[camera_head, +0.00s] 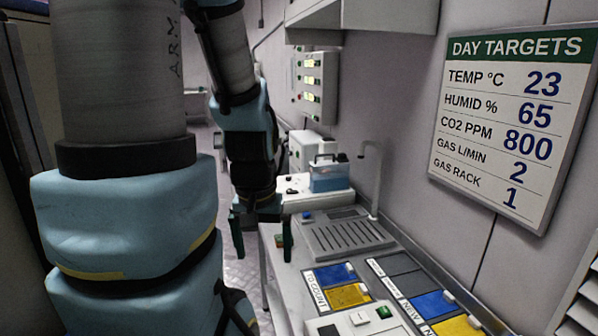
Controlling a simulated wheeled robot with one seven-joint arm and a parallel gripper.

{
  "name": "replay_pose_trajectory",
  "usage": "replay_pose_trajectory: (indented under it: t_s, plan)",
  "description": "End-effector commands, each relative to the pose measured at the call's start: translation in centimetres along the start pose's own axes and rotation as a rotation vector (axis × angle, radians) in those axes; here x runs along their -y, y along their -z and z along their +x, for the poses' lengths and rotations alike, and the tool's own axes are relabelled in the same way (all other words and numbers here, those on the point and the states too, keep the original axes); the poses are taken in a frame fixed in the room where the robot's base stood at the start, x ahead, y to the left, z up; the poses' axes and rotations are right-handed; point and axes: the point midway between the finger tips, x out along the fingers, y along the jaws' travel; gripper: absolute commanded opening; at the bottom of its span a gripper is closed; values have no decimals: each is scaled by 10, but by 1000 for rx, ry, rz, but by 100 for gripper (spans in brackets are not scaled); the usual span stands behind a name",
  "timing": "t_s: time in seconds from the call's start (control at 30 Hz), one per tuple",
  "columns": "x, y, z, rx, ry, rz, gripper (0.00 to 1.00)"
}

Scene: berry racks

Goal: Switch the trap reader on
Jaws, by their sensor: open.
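My gripper (262,232) hangs at the left end of the bench, pointing down. Its two dark green fingers are apart, with nothing seen between them. A pale device (358,323) at the bottom edge has a white part and a green button (384,312) on top. It may be the trap reader, but no label on it is readable and its lower part is cut off. My gripper is well behind and left of this device, not touching it. I cannot tell whether it is on.
Blue and yellow cards (346,295) lie in labelled trays on the grey bench. A ribbed drain panel (345,236) and a tall faucet (373,175) stand behind them. A blue-sided box (328,177) is farther back. A targets board (511,125) hangs on the right wall.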

Motion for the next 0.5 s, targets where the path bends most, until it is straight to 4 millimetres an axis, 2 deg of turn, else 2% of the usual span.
replay_pose_trajectory:
  t_s: [0.07,0.33,0.4,0.5]
  plan:
    - [0,0,0,2,0,2,100]
    - [-1,0,0,2,0,5,71]
    - [0,13,4,15,-1,5,63]
    - [0,14,5,17,-1,5,52]
